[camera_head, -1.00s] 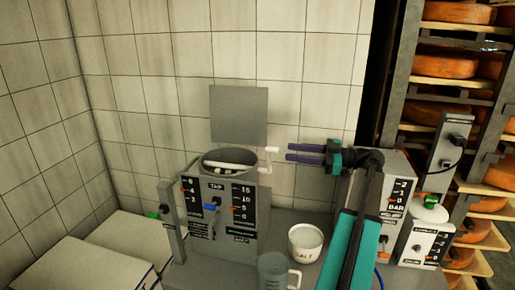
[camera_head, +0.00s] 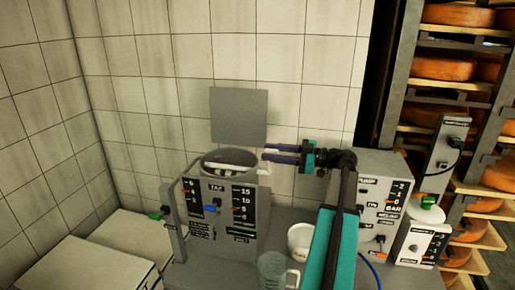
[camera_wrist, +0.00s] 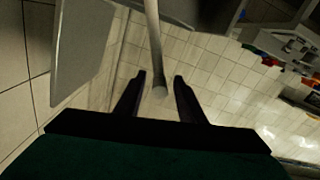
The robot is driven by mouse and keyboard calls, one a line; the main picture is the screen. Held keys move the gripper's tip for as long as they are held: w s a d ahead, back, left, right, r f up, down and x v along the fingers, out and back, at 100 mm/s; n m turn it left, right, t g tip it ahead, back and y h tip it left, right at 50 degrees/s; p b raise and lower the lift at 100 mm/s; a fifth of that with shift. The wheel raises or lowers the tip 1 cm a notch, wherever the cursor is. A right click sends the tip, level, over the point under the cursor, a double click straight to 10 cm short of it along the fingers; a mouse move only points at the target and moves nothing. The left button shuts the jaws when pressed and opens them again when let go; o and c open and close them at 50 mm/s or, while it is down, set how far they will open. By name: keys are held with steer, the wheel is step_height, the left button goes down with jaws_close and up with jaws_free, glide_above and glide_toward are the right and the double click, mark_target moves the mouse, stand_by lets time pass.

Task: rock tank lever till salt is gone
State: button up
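The grey tank (camera_head: 240,190) stands on the bench with an open round top and scales on its front. A white bar shows inside; I cannot make out salt in it. The pale lever (camera_head: 264,171) is at the tank's upper right, partly covered by my fingers. My gripper (camera_head: 264,152) points left at the lever, fingers level. In the wrist view a pale rod, which looks like the lever (camera_wrist: 153,40), comes down from the top and ends between my two fingers (camera_wrist: 160,79), with gaps on both sides. My gripper is open.
A white bowl (camera_head: 299,232) is partly hidden by my arm, beside a clear jug (camera_head: 272,268). A grey panel (camera_head: 239,115) stands behind the tank. A control box (camera_head: 383,190) is right of my arm, with cheese shelves (camera_head: 450,67) beyond.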

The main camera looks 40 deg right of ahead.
steer(key=shift+p+x, duration=0.8)
steer(key=shift+x, duration=1.95)
steer(key=shift+c, duration=0.2)
jaws_close()
